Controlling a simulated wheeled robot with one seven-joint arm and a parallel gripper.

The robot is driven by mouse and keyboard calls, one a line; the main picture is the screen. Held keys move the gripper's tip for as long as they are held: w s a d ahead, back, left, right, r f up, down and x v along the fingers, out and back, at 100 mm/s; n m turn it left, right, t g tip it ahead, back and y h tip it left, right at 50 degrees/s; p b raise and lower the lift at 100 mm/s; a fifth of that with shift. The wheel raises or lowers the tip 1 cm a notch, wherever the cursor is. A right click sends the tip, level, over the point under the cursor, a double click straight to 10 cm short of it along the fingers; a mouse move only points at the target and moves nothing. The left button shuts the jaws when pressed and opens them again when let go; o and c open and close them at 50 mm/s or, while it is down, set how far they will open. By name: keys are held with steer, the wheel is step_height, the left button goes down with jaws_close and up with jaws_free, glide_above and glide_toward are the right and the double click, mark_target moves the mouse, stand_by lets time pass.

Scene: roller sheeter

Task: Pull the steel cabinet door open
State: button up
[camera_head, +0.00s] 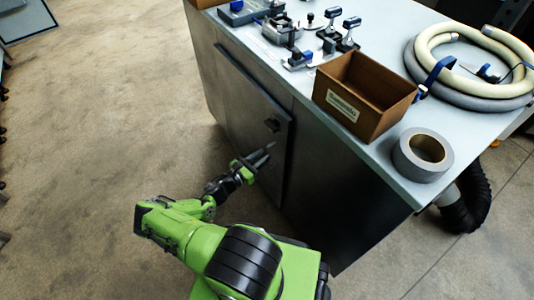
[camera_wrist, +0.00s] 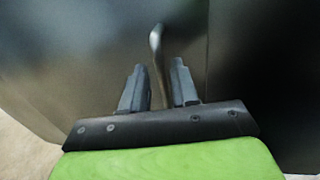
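The steel cabinet door (camera_head: 250,105) is a dark grey panel on the side of the workbench cabinet facing my arm. A small black fitting (camera_head: 272,125) sits near its upper right corner. My gripper (camera_head: 264,156) is in front of the door's right part, below that fitting. In the wrist view a curved metal handle (camera_wrist: 156,48) runs down between the fingers of my gripper (camera_wrist: 158,82). The fingers stand apart, one on each side of the handle, with gaps showing. The handle's lower end is hidden behind the gripper body. I cannot tell whether the door is fully flush.
On the grey worktop (camera_head: 385,158) are an open brown box (camera_head: 350,112), a tape roll (camera_head: 422,155), a coiled hose (camera_head: 480,98) and several metal clamps and tools (camera_head: 300,50). A black hose (camera_head: 470,200) hangs at the right. The floor (camera_head: 100,130) left of the cabinet is clear.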

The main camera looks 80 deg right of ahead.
steer(key=x, duration=0.3)
steer(key=shift+s+d, duration=0.15)
steer(key=shift+d, duration=0.05)
jaws_close()
